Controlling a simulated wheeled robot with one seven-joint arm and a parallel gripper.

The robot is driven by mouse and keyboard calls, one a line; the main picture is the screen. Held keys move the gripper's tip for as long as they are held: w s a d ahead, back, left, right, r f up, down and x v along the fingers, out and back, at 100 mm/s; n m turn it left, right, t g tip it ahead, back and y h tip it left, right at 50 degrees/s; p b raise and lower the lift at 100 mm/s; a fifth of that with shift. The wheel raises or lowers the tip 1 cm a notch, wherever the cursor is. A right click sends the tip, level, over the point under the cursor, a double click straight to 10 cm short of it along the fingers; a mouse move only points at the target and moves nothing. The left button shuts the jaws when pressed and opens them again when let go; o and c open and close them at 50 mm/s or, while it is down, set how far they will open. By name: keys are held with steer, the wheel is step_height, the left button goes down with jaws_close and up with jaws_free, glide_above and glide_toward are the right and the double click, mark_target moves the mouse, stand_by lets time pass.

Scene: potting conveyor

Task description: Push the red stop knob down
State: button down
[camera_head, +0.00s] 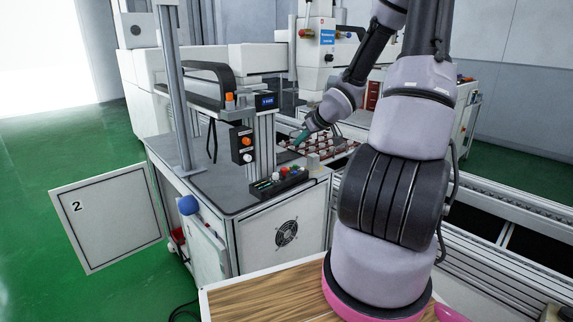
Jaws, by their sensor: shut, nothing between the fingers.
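A low black control box (278,183) lies on the grey machine top, with several small knobs on it. One of these looks red (276,176), but it is very small in this view. Another red knob (301,32) sits on the white machine head at the back. I cannot tell which of them is the stop knob. My gripper (299,138), with teal fingertips, is shut and empty. In the picture it is above and to the right of the black box, apart from both red knobs.
An upright black box (243,145) with orange knobs stands on the machine top by a metal post. A tray of dark red pots (318,147) lies beyond my gripper. An open white panel marked 2 (108,217) juts out left. Green floor is clear at far left.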

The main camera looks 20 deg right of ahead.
glide_above(285, 170)
steer(key=f, duration=0.7)
steer(key=shift+s+d, duration=0.15)
steer(key=shift+s, duration=0.15)
step_height(285, 170, down, 3)
steer(key=shift+w+d+r, duration=0.1)
steer(key=shift+r, duration=0.1)
steer(key=shift+f, duration=0.75)
step_height(285, 170, down, 2)
